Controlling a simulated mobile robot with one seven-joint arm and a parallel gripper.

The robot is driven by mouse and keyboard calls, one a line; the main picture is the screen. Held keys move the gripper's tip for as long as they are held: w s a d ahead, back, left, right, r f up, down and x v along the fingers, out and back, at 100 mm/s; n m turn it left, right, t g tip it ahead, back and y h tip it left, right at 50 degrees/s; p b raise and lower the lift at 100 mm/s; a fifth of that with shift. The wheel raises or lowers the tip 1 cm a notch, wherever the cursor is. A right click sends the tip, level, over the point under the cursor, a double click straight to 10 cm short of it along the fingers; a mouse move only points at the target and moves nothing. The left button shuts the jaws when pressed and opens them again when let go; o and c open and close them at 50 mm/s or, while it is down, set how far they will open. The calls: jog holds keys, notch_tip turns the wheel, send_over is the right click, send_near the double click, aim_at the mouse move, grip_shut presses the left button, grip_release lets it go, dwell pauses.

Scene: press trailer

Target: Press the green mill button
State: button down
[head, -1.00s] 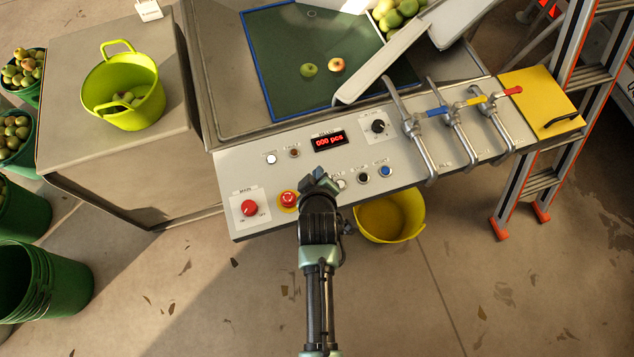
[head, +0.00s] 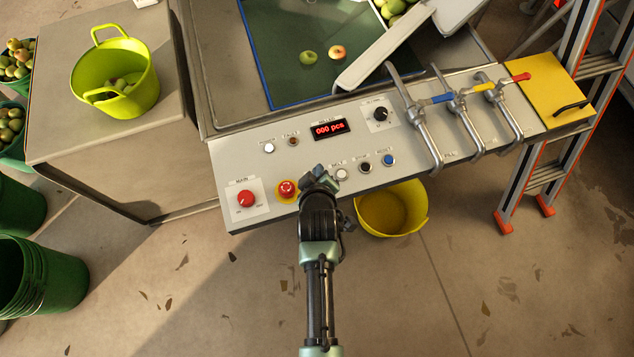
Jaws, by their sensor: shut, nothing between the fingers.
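The slanted grey control panel (head: 232,160) runs across the front of the machine. No green button shows on it; my gripper and wrist cover the part of the panel left of the white button (head: 341,174), and a button there could be hidden. My gripper (head: 318,176) is shut and empty, over the panel's lower middle. It is between the red emergency stop (head: 287,188) and the white button. Whether its tips touch the panel cannot be told.
Right of the white button are a black button (head: 365,167) and a blue button (head: 388,160). A red main switch (head: 246,198) is at far left. Lever valves (head: 428,138) stand at right. A yellow bucket (head: 392,208) is below the panel's edge.

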jog(key=shift+f+b, duration=1.25)
jog(key=shift+f, duration=0.85)
jog(key=shift+f, duration=0.1)
jog(key=shift+f+b, duration=0.3)
jog(key=shift+f+b, duration=0.3)
jog(key=shift+f, duration=0.15)
dwell(0.7)
jog(key=shift+r, duration=0.1)
jog(key=shift+r+p, duration=0.75)
jog(key=shift+p, duration=0.05)
notch_tip(320, 180, up, 5)
jog(key=p, duration=0.4)
jog(key=shift+p, duration=0.3)
